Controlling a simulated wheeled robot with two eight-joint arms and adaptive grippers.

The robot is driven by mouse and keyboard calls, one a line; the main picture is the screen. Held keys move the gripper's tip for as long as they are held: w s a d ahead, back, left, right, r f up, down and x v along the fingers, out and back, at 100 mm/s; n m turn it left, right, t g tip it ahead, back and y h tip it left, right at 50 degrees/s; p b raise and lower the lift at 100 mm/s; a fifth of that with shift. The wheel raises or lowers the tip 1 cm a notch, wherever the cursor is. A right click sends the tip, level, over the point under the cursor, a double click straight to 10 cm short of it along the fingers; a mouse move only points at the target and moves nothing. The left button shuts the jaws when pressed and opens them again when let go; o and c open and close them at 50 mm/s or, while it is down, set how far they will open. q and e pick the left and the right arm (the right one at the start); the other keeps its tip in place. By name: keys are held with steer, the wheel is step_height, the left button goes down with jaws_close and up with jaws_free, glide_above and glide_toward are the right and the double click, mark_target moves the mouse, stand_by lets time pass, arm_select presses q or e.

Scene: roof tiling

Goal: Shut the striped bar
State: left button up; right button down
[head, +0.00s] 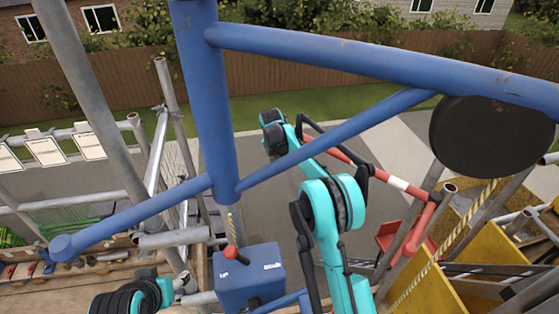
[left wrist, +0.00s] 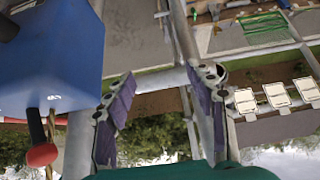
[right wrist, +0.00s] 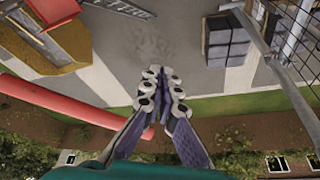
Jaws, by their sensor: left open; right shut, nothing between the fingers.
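The striped bar (head: 398,184), red with a white band, reaches out over the grey pavement from a post at the right in the head view. My right arm crosses in front of its left part. In the right wrist view its plain red length (right wrist: 60,108) runs in from the left, and its end passes behind a finger of my right gripper (right wrist: 163,78). That gripper is shut and empty; I cannot tell whether it touches the bar. My left gripper (left wrist: 160,82) is open and empty, its fingers either side of a grey pole in the left wrist view.
A blue control box (head: 248,276) with a red-knobbed lever (head: 233,254) stands near my left arm. Blue hoist tubes (head: 208,100) and a black drum (head: 492,135) cross the upper view. Grey scaffold poles (head: 90,90) stand left, yellow panels (head: 430,295) right. A block stack (right wrist: 228,40) stands on the pavement.

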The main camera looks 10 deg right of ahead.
steer(key=shift+r, duration=0.1)
steer(key=c, duration=2.2)
jaws_free()
steer(key=v, duration=1.1)
steer(key=shift+s, duration=0.15)
steer(key=o, duration=0.9)
steer(key=shift+s+r, duration=0.1)
steer(key=shift+r, duration=0.25)
